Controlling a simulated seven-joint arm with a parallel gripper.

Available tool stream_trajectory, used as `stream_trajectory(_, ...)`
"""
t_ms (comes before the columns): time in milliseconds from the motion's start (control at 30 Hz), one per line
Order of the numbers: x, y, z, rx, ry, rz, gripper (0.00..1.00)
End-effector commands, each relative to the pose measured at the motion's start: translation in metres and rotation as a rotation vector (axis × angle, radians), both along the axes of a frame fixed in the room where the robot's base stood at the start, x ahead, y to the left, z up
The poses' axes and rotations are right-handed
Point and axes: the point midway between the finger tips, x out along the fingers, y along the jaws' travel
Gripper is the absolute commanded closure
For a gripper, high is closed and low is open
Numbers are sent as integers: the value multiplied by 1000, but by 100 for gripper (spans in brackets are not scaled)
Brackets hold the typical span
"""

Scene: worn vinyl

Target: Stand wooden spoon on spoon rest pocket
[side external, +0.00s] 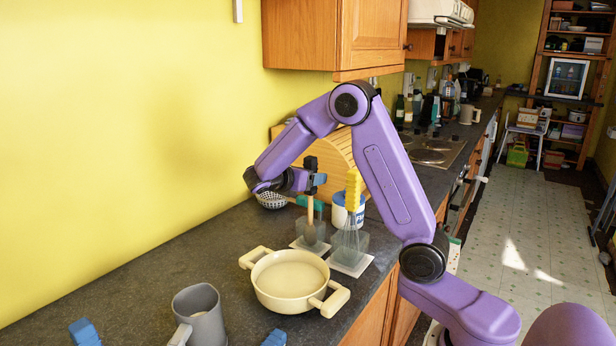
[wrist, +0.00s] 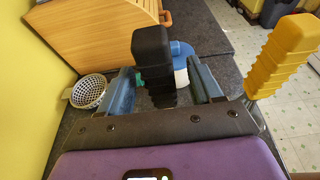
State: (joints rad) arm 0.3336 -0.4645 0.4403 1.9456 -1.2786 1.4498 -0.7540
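The wooden spoon (side external: 310,207) stands roughly upright, with a black handle end and a wooden shaft. Its lower end appears to be inside a translucent grey-green pocket (side external: 301,241) on a pale square base. Its black handle end (wrist: 151,55) also shows in the wrist view. My gripper (side external: 315,180) is at the spoon's upper part. In the wrist view, its blue fingers (wrist: 162,84) are spread on either side of the black handle, with a visible gap on the right. The exact contact of spoon and pocket floor is hidden.
A yellow-handled whisk (side external: 353,190) stands in a similar pocket to the right. A cream pot (side external: 289,280) and a grey mug (side external: 198,315) are nearer. A white-blue jar (side external: 341,214), a white strainer (side external: 271,200) and a wooden bread box (side external: 335,152) are close behind.

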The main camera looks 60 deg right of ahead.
Motion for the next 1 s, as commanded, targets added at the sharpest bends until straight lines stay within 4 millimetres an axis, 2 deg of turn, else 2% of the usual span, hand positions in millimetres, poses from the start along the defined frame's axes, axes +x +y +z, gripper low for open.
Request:
stream_trajectory(367,0,1,0,0,0,0,35)
stream_trajectory(1000,0,21,6,0,0,0,35)
